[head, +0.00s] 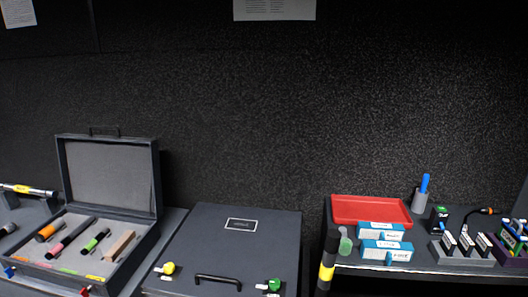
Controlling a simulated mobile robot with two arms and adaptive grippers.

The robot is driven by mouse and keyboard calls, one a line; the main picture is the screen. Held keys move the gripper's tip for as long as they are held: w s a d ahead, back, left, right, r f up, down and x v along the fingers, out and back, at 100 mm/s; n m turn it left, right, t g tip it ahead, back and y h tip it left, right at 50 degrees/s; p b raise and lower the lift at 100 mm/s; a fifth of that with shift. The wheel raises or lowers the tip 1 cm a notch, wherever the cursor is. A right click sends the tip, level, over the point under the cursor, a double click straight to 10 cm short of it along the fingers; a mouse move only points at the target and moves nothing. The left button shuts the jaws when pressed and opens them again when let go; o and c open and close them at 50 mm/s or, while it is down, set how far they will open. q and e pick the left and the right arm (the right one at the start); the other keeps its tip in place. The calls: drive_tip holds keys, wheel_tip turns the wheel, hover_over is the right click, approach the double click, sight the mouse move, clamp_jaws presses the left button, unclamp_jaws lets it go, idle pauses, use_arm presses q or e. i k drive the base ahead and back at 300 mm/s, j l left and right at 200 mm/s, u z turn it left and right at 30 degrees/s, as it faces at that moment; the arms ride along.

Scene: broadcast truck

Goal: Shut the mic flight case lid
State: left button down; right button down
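The mic flight case (147,246) stands open at the left. Its lid (107,173) is up, nearly upright at the back, with grey foam inside and a handle on its top edge. In the base lie several microphones with coloured bands, including an orange-ended one (52,229), a pink-banded one (71,238) and a green-banded one (96,241). A tan block (118,245) lies beside them. Coloured marks run along the front of the foam. A red latch piece shows at the case's front. Neither of my grippers is in view.
Farther right, a shelf holds a red tray (370,210), blue-and-white boxes (386,250) and small gear. A silver tube (30,190) lies at far left.

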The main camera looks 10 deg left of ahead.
sight(118, 174)
drive_tip(key=j+z, duration=0.25)
drive_tip(key=j, duration=0.3)
drive_tip(key=j+z, duration=0.25)
drive_tip(key=j, duration=0.25)
drive_tip(key=k+j+z, duration=0.15)
drive_tip(key=j+z, duration=0.15)
drive_tip(key=j, duration=0.2)
